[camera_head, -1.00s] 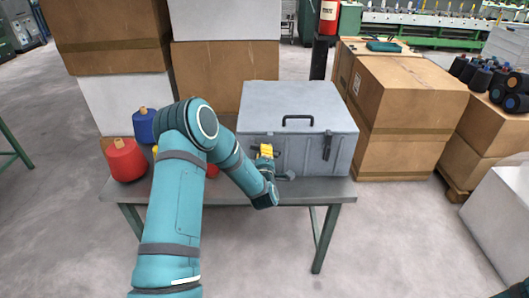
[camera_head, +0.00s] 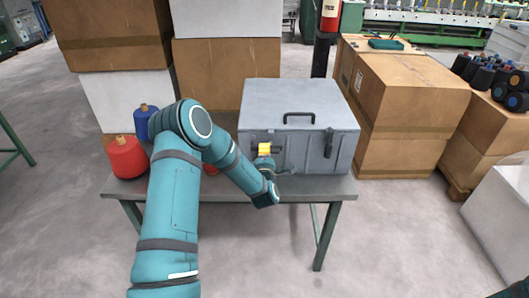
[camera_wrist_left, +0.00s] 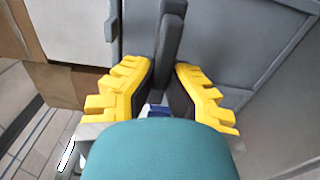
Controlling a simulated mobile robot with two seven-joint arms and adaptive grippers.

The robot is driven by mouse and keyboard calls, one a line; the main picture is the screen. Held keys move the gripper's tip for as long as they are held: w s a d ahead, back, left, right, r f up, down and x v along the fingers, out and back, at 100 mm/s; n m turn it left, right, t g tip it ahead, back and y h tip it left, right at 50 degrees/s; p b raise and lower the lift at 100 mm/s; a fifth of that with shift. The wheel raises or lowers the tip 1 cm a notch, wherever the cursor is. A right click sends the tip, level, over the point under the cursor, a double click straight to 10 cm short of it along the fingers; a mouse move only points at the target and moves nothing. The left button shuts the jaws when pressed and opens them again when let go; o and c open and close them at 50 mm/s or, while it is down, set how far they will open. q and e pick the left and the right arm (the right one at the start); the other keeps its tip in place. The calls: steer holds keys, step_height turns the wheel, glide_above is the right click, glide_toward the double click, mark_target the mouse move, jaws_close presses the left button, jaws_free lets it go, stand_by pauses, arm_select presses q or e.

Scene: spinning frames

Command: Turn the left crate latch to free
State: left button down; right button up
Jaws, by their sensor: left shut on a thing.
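A grey metal crate (camera_head: 300,104) with a black top handle stands on the table. Its left latch, a dark grey lever (camera_wrist_left: 168,45), sits between the yellow fingers of my left gripper (camera_wrist_left: 165,90) in the left wrist view. The gripper is shut on it. In the head view my left gripper (camera_head: 266,150) is at the left part of the crate's front face, and its fingers and wrist hide most of this latch. The crate's right latch (camera_head: 328,143) stands upright on the front, untouched. My right gripper is out of view.
The grey table (camera_head: 318,188) also bears a red yarn cone (camera_head: 127,158) and a blue one (camera_head: 144,122), left of the crate and near my left arm. Cardboard boxes (camera_head: 405,105) stand behind and to the right. The floor in front is clear.

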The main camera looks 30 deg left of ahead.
arm_select(q)
steer(key=shift+w+a+r, duration=0.1)
steer(key=shift+r, duration=0.15)
steer(key=c, duration=1.1)
jaws_free()
steer(key=shift+o, duration=0.6)
steer(key=shift+f, duration=0.15)
steer(key=v, duration=1.2)
steer(key=shift+f, duration=0.15)
